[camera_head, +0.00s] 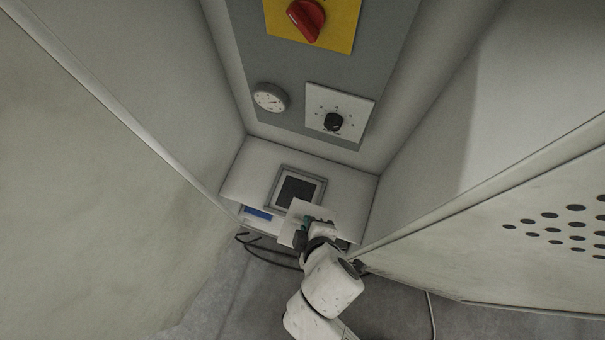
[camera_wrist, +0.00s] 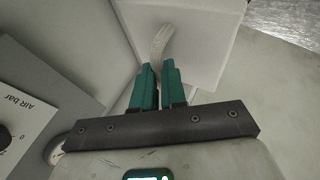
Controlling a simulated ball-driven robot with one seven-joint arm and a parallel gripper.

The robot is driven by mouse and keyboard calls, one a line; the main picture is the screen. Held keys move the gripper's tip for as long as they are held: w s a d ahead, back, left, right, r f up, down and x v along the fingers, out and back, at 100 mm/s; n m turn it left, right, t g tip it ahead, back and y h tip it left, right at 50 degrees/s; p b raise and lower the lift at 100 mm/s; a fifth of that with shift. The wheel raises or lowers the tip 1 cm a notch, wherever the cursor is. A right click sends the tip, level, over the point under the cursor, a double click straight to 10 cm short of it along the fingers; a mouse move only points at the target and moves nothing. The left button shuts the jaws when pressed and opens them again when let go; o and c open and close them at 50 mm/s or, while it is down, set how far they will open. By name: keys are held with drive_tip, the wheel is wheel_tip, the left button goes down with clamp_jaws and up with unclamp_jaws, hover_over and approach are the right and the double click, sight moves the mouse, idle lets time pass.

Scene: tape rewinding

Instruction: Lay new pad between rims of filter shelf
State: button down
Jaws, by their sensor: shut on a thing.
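The filter shelf (camera_head: 304,172) is a square grey rim around a dark opening, on the white cabinet floor in the head view. The new pad (camera_head: 301,207) is a thin white square above the shelf's near edge, covering part of it. In the wrist view, the pad (camera_wrist: 205,38) has a pale strap (camera_wrist: 160,42). My gripper (camera_wrist: 160,68) has its teal fingers shut on this strap. In the head view, my gripper (camera_head: 309,222) is over the near side of the shelf; the pad's near part is partly hidden by it. The shelf does not show clearly in the wrist view.
White cabinet walls rise on both sides. The back panel carries a red switch (camera_head: 306,18), a round gauge (camera_head: 270,97) and a black knob (camera_head: 333,122). A blue item (camera_head: 258,213) lies left of the pad. Black cables (camera_head: 262,252) hang below the front edge.

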sight(301, 200)
drive_tip(key=w+f, duration=0.1)
drive_tip(key=w, duration=0.1)
drive_tip(key=w+a+f, duration=0.1)
drive_tip(key=w, duration=0.2)
drive_tip(key=w+a+f, duration=0.1)
drive_tip(key=w, duration=0.1)
drive_tip(key=shift+w+f+p, duration=0.1)
drive_tip(key=shift+w+p, duration=0.25)
drive_tip(key=shift+s+d+f+b+x, duration=0.1)
drive_tip(key=shift+s+f+b+x, duration=0.15)
drive_tip(key=shift+x, duration=1.45)
drive_tip(key=shift+s+d+f+b+x, duration=0.1)
drive_tip(key=shift+s+b+x, duration=0.1)
drive_tip(key=shift+x, duration=1.45)
drive_tip(key=shift+s+f+b+x, duration=0.15)
drive_tip(key=shift+s+f+x, duration=0.1)
drive_tip(key=shift+x, duration=1.45)
drive_tip(key=shift+f, duration=0.1)
drive_tip(key=c, duration=1.7)
unclamp_jaws()
drive_tip(key=shift+f, duration=0.1)
drive_tip(key=o, duration=0.5)
